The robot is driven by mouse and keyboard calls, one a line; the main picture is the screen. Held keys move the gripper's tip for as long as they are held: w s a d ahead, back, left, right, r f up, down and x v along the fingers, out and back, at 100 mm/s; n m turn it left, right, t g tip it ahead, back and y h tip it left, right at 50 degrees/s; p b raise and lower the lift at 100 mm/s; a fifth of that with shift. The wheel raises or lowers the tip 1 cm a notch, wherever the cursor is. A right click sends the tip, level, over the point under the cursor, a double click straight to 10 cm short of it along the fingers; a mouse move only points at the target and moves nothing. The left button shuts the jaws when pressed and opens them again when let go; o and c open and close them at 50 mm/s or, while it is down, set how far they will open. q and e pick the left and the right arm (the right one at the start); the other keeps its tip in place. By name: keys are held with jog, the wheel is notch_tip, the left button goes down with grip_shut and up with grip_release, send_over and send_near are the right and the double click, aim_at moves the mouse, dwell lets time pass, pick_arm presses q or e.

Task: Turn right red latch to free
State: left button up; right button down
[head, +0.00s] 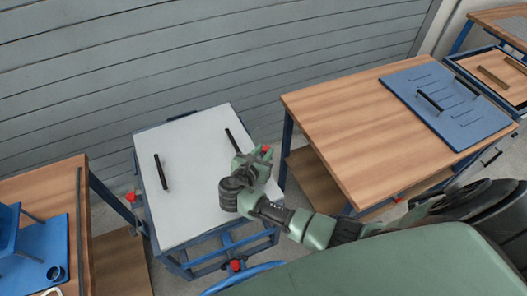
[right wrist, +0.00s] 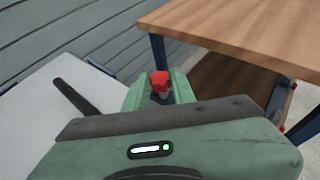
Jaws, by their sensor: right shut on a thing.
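The right red latch (head: 265,149) is a small red knob at the right edge of a white-topped blue cart (head: 195,210). My right gripper (head: 262,156) reaches over the cart's right side and is shut on this latch. In the right wrist view the red knob (right wrist: 160,80) sits between the two green fingers (right wrist: 159,92), with a grey stem below it. The fingers hide part of the latch, and its turned position cannot be told. A second red latch (head: 131,197) is on the cart's left side. My left gripper is not in view.
Two black bars (head: 161,172) lie on the white top. Another red knob (head: 236,265) is at the cart's front. A wooden table (head: 345,125) with a blue board (head: 445,105) stands close on the right. Another wooden bench (head: 75,185) stands left. A grey slatted wall (head: 200,60) is behind.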

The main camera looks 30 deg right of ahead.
jog(key=c, duration=1.2)
grip_release()
jog(key=shift+d, duration=0.1)
jog(key=shift+o, duration=0.2)
jog(key=v, duration=0.7)
jog(key=shift+s+a+r+b, duration=0.15)
jog(key=shift+s+a+b, duration=0.05)
jog(key=shift+a+b, duration=0.15)
